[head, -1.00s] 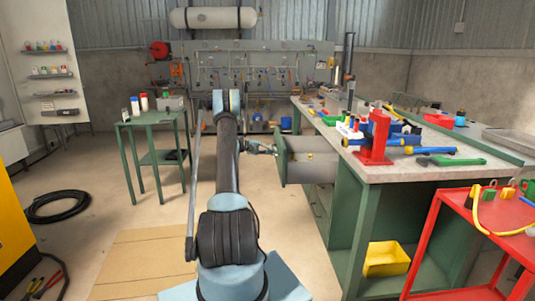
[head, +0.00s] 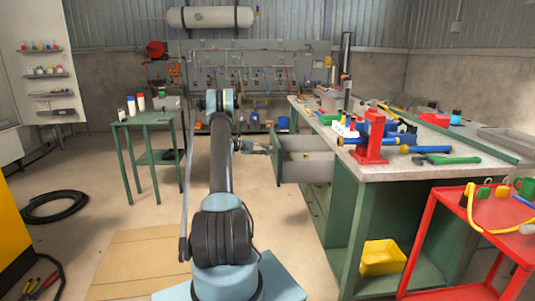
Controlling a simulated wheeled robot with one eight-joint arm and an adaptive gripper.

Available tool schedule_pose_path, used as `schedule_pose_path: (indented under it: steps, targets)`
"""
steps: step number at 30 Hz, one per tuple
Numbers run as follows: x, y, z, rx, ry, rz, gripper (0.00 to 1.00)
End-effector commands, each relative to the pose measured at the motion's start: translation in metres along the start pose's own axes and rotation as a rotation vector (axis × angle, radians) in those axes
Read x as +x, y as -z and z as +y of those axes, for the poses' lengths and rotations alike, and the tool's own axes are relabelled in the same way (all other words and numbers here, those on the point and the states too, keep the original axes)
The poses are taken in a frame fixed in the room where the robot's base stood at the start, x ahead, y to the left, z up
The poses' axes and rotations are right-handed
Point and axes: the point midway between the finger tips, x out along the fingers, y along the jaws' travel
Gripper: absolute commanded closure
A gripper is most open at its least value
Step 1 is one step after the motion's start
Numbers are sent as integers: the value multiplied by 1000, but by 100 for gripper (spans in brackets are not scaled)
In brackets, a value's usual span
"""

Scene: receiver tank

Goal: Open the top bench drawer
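The top bench drawer (head: 305,167) is pulled out to the left from under the green workbench (head: 345,215). Its green front panel (head: 277,160) faces my arm, and its grey side and part of its inside show. My gripper (head: 264,148) is at the drawer front, close to its left face. My gripper is small here, and its fingers are partly hidden, so I cannot tell whether they are closed on a handle.
On the benchtop are a red vise (head: 371,140), a green-handled tool (head: 445,160) and several small items. A red cart (head: 470,240) stands at the front right. A green side table (head: 150,120) stands at left. A black hose coil (head: 54,206) lies on the floor.

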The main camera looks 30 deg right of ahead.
Motion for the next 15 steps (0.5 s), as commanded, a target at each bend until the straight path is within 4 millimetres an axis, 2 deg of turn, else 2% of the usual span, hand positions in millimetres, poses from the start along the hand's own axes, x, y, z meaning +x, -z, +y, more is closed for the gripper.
schedule_pose_path:
  steps: [5,15]
  targets:
    - [-23,0,0,0,0,2,83]
    - [-86,0,-1,-1,0,1,83]
